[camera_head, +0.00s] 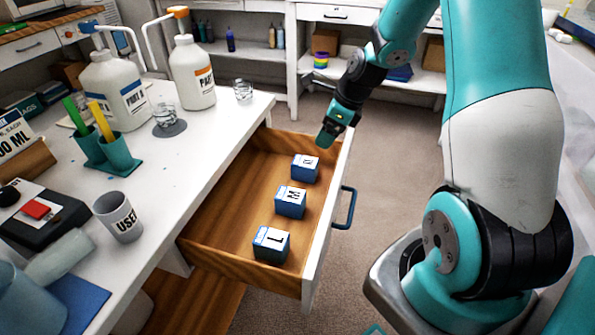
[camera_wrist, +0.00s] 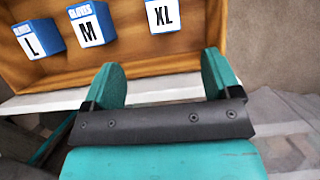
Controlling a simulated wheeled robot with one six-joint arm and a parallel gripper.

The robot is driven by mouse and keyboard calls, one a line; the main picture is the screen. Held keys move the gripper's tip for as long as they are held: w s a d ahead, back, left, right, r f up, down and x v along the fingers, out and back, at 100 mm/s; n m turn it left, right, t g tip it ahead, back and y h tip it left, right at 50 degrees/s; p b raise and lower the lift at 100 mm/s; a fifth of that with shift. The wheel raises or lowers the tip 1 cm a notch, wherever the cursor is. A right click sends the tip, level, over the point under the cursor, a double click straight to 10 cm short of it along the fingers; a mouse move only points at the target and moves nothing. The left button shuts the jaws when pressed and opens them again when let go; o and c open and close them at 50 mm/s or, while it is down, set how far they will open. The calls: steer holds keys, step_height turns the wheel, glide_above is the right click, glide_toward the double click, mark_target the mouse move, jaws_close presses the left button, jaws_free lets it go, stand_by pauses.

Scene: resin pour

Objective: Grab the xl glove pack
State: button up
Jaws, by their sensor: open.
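The XL glove pack (camera_wrist: 166,15) is a small blue box with a white label, partly cut off by the top edge of the wrist view. In the head view the farthest blue box (camera_head: 305,169) in the open drawer appears to be this pack. The M pack (camera_head: 290,202) and the L pack (camera_head: 271,246) stand in a row nearer the camera; both also show in the wrist view, M (camera_wrist: 91,24) and L (camera_wrist: 39,38). My gripper (camera_wrist: 163,82) is open and empty, with its fingers near the drawer's front wall, apart from the packs.
The wooden drawer (camera_head: 222,222) is pulled out, with a blue handle (camera_head: 345,208) on its white front. The white counter (camera_head: 180,165) beside it holds pump bottles, cups and a green holder. Drawer floor left of the packs is clear.

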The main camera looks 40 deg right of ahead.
mark_target(306, 161)
steer(key=b+x, duration=0.1)
steer(key=x, duration=0.9)
steer(key=shift+d, duration=0.15)
steer(key=x, duration=0.2)
steer(key=w+b+x, duration=0.1)
steer(key=x, duration=0.2)
steer(key=shift+w+f, duration=0.1)
steer(key=c, duration=1)
